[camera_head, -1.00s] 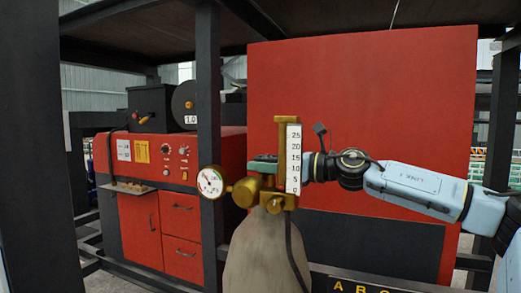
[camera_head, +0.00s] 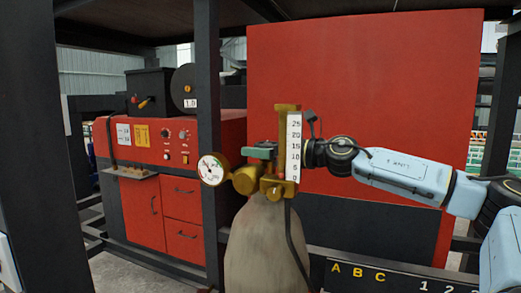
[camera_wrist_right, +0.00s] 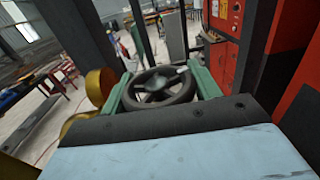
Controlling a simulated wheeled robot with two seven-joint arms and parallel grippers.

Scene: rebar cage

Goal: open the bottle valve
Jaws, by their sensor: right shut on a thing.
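The gas bottle (camera_head: 265,252) stands upright at the front centre in the head view. A brass regulator (camera_head: 246,180) with a round gauge (camera_head: 212,169) and an upright white flow scale (camera_head: 293,148) sits on its top. The valve is a dark handwheel (camera_wrist_right: 160,88) in the right wrist view; in the head view it is hidden. My right gripper (camera_head: 262,151) reaches in from the right behind the flow scale. Its green fingers stand on either side of the handwheel in the wrist view (camera_wrist_right: 161,82), shut on it. My left gripper is out of view.
A red panel (camera_head: 360,90) stands close behind the bottle and my right arm. A black hose (camera_head: 291,240) hangs down the bottle's front.

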